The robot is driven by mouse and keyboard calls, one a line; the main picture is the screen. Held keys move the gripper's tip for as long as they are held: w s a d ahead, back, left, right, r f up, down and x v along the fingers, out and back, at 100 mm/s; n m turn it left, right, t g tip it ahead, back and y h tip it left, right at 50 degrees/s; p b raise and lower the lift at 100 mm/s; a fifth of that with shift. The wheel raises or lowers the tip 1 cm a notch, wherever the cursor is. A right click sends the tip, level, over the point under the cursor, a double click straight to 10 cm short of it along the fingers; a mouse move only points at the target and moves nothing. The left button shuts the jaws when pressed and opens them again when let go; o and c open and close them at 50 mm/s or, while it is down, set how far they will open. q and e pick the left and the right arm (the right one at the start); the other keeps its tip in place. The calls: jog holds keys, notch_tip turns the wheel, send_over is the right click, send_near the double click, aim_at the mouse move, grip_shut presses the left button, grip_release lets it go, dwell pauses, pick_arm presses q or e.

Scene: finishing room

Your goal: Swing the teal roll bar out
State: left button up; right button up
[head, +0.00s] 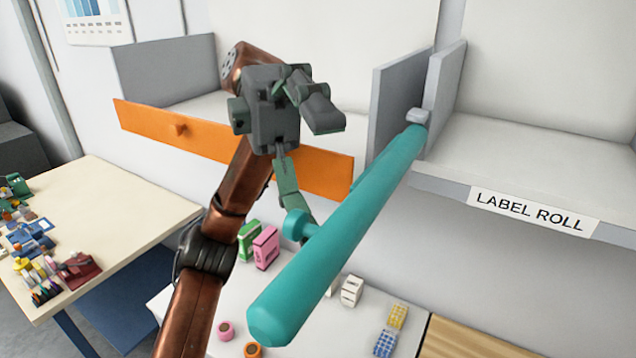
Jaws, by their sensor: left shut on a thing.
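The teal roll bar (345,242) is a thick round rod in the head view. Its far end meets a grey mount (418,116) by the upright divider beside the LABEL ROLL shelf. The bar stands out from the shelf toward me, its rounded free end at lower middle. A short teal knob (296,224) sticks out from its left side. My left gripper (312,168) is at the bar's left side and shut on it at the knob; the exact finger contact is partly hidden. My right gripper is not in view.
An orange drawer front (228,150) lies behind my left arm. The LABEL ROLL shelf (530,160) is empty where visible. Below, a white surface (300,290) holds small boxes and rolls. A table (110,200) at left carries several small items.

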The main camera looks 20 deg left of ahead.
pick_arm(q)
jog(key=shift+w+a+r+p, duration=0.35)
jog(key=shift+w+a+r, duration=0.1)
jog(key=shift+w+r, duration=0.2)
jog(key=shift+w+a, duration=0.1)
jog(key=shift+w, duration=0.35)
jog(key=shift+c, duration=1.3)
jog(key=shift+w+f+p, duration=0.1)
jog(key=shift+w+p, duration=0.25)
jog(key=shift+w, duration=0.05)
jog(key=c, duration=0.6)
jog(key=shift+w+a, duration=0.1)
jog(key=shift+c, duration=0.2)
jog(key=shift+w+a+f+p, duration=0.35)
jog(key=shift+w+a+p, duration=0.1)
jog(key=shift+a+p, duration=0.1)
jog(key=shift+s, duration=0.1)
